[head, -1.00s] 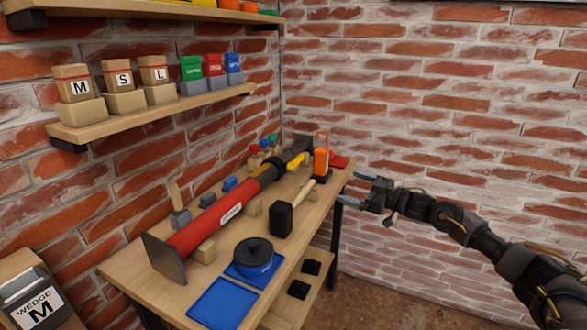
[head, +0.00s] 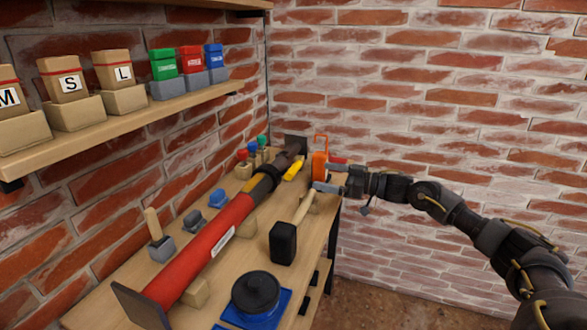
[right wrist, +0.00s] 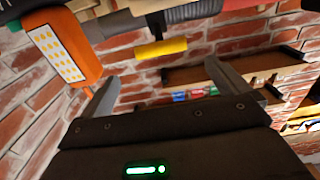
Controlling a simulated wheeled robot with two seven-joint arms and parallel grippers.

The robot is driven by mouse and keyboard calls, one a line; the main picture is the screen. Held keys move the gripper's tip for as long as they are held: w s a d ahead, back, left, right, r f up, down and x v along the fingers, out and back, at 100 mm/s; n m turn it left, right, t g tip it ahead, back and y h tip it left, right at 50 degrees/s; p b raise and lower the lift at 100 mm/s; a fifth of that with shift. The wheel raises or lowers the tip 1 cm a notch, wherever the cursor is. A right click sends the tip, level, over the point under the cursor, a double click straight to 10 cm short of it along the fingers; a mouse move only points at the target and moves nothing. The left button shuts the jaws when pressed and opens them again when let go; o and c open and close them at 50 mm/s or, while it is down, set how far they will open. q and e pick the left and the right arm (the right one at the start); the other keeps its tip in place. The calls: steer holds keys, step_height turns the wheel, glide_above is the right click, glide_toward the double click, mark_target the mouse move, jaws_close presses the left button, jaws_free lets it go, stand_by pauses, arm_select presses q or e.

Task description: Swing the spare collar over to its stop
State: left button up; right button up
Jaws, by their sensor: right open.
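A long red prop (head: 205,248) lies on the wooden bench, with a dark collar (head: 265,182) around it near its far part. A yellow handle (head: 294,169) sticks out beside the collar. In the right wrist view the yellow handle (right wrist: 160,48) and the dark ribbed collar (right wrist: 192,12) show beyond my fingers. My right gripper (head: 326,176) is open at the bench's right edge, right of the handle and apart from it. Its two spread fingers show empty in the right wrist view (right wrist: 164,72). My left gripper is not in view.
An orange device (head: 320,158) stands close to my right gripper; it also shows in the wrist view (right wrist: 60,45). A wall shelf (head: 130,122) holds boxes.

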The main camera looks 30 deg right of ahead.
mark_target(294, 168)
steer(key=x, duration=0.4)
steer(key=shift+s+r, duration=0.15)
steer(key=p+x, duration=0.1)
steer(key=x, duration=0.6)
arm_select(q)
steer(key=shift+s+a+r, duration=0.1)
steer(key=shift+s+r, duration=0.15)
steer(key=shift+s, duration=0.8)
arm_select(e)
steer(key=shift+c, duration=0.3)
